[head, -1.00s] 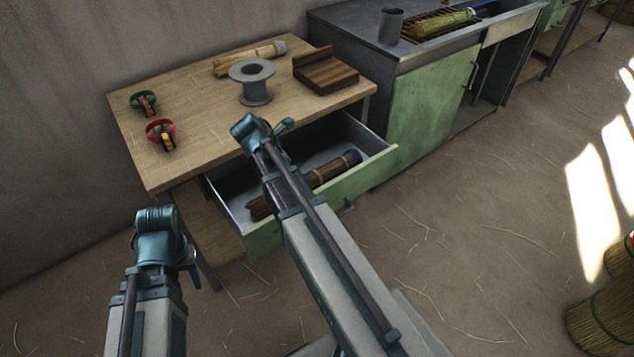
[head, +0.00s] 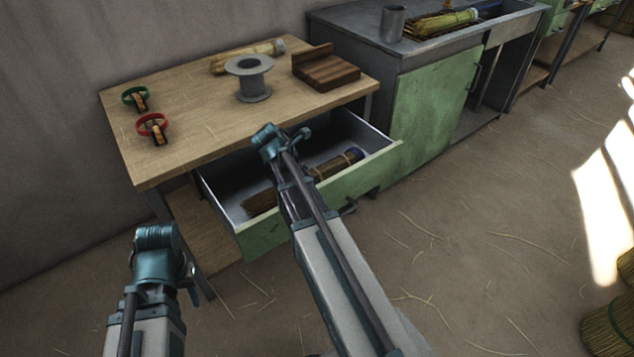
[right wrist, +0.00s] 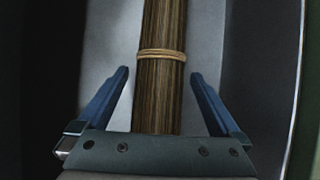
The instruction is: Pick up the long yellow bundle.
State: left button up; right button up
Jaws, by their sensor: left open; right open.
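A long pale yellow bundle (head: 247,56) lies at the back of the wooden table. Another bundle, yellow-green (head: 446,22), lies on a rack at the sink counter. A brown tied bundle (head: 337,165) with a dark blue end lies in the open drawer (head: 228,203), partly hidden by my right arm. In the right wrist view my right gripper (right wrist: 160,74) is open over the brown bundle, its fingers on either side of it and apart from it. My left gripper (head: 192,284) is open in front of the table's left end; its fingers show only in small part.
The table (head: 190,120) carries a grey spool (head: 250,80), a brown wooden block (head: 325,72), and a green ring (head: 134,96) and a red ring (head: 152,125) with small tools. A metal cup (head: 392,24) stands on the counter.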

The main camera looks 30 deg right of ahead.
jog(key=shift+x, duration=0.75)
pick_arm(q)
jog(key=shift+f, duration=0.6)
pick_arm(e)
grip_shut()
pick_arm(q)
jog(key=shift+r, duration=0.1)
pick_arm(e)
jog(key=shift+r, duration=0.1)
pick_arm(q)
notch_tip(320, 180, up, 10)
jog(key=p, duration=0.9)
jog(key=shift+p, duration=0.35)
pick_arm(e)
notch_tip(320, 180, up, 10)
jog(key=shift+f, duration=0.1)
